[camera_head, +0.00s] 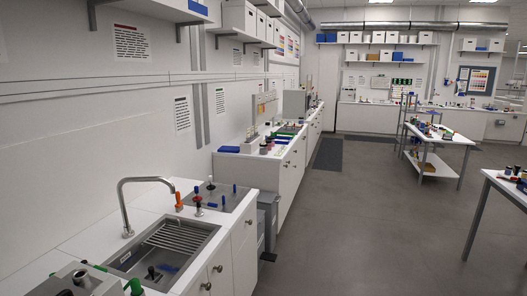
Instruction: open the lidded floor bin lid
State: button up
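A grey floor bin (269,222) stands in the gap between the sink counter and the farther counter on the left. Its upper part shows past the corner of the near cabinet, and its lid looks closed, though it is small in view. A dark, pedal-like piece sticks out at its foot on the floor. Much of the bin is hidden by the near cabinet. My gripper is not in view.
The near counter holds a sink (165,248) with a tall tap (125,205). A white table (440,135) with jars stands at the right, and another table (510,187) is nearer. The grey floor (345,225) between is clear.

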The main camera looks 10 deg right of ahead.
aim_at(268, 198)
jog(key=i+l+z, duration=0.3)
jog(key=i+l, duration=0.15)
jog(key=i, duration=0.4)
jog(key=i+l+z, duration=0.3)
jog(key=i, duration=0.55)
jog(key=i+z, duration=0.3)
jog(key=i, duration=0.6)
jog(key=i+l+u, duration=0.2)
jog(key=i+u, duration=0.3)
jog(key=i, duration=0.3)
jog(key=i+l+u, duration=0.5)
jog(key=i, duration=0.25)
jog(key=i+l+u, duration=0.5)
jog(key=i+l, duration=0.15)
jog(key=l, duration=0.2)
